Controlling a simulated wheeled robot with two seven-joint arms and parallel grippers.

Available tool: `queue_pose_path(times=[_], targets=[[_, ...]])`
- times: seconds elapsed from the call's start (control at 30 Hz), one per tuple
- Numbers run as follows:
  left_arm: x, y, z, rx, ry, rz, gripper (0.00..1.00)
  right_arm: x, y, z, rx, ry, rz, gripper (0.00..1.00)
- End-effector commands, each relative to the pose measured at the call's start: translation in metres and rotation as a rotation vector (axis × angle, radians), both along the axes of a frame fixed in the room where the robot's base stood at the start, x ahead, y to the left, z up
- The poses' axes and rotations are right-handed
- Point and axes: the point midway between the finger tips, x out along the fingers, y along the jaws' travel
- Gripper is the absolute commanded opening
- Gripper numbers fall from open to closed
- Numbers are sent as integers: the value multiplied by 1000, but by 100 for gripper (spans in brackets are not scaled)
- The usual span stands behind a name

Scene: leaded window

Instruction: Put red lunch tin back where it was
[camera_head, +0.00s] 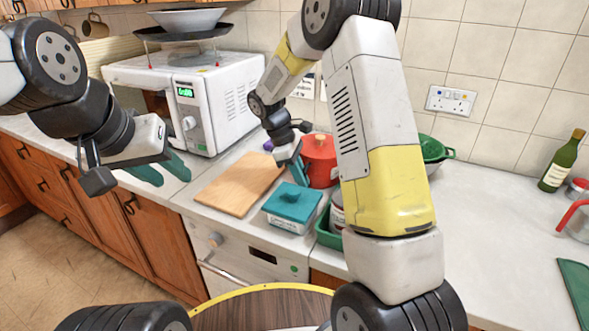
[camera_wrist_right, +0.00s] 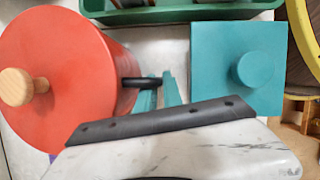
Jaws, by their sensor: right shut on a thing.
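The red lunch tin (camera_head: 319,160) is a round red pot with a lid, upright on the counter near the wall, right of the wooden board. In the right wrist view the tin (camera_wrist_right: 75,85) shows a wooden knob and a short black side handle (camera_wrist_right: 141,82). My right gripper (camera_head: 299,171) is beside the tin, its teal fingers (camera_wrist_right: 160,92) shut on that handle. Whether the tin's base touches the counter is hard to see. My left gripper (camera_head: 162,170) is open and empty above the counter's front edge, left of the board.
A teal-lidded box (camera_head: 291,205) stands close in front of the tin. A wooden board (camera_head: 238,184) lies to its left. A green tray (camera_head: 326,235) is at the right, partly behind my arm. A microwave (camera_head: 190,95) stands behind. The right-hand counter (camera_head: 500,215) has free room.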

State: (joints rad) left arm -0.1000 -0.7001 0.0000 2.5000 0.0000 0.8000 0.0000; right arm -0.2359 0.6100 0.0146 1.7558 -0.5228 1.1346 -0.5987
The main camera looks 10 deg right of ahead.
Motion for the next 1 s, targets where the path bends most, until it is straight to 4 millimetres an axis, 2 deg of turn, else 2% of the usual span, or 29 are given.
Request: queue_pose_path(times=[0.27, 0.3, 0.4, 0.77, 0.87, 1.0], targets=[[0, 0, 0, 0, 0, 0, 36, 1, 0, -1, -1, -2, 0, 0], [0, 0, 0, 0, 0, 0, 36, 0, 0, -2, 0, -1, 0, 15], [0, 0, 0, 0, 0, 0, 36, 0, 0, -2, 0, -1, 0, 32], [0, 0, 0, 0, 0, 0, 36, 0, 0, 1, 1, -1, 0, 32], [0, 0, 0, 0, 0, 0, 36, 2, 4, 10, 1, -3, 1, 32], [0, 0, 0, 0, 0, 0, 36, 7, 14, 36, 2, -6, 1, 32]])
